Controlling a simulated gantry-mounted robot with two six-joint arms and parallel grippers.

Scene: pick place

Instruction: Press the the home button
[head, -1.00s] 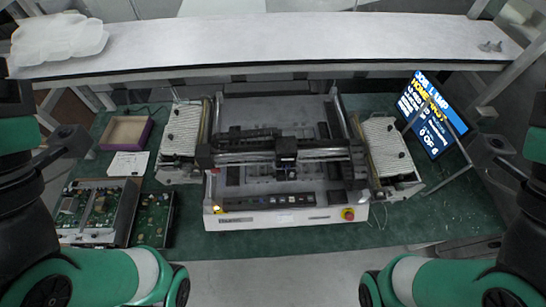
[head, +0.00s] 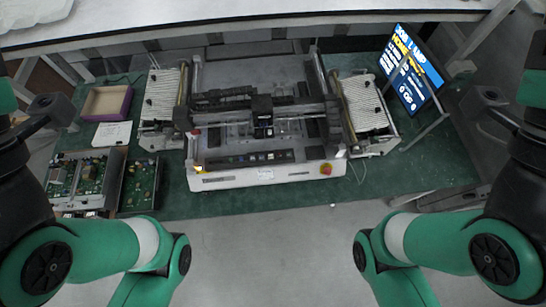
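A grey and white pick-and-place machine (head: 265,175) stands on the green table in the middle of the head view. Its front edge carries a dark button panel (head: 250,158) with several small lit buttons; which one is the home button is too small to tell. A blue screen (head: 410,72) at the right shows text that includes a yellow line that seems to read "HOME". My green and black arms come in at both lower corners, apart from the machine. I see no fingertips of either gripper.
A red and yellow knob (head: 326,169) sits at the machine's front right. Ribbed feeder units stand at its left (head: 162,100) and right (head: 363,103). Circuit boards (head: 82,180), a purple-edged box (head: 106,102) and a white paper lie at left. A white shelf (head: 270,20) crosses the back. The floor in front is clear.

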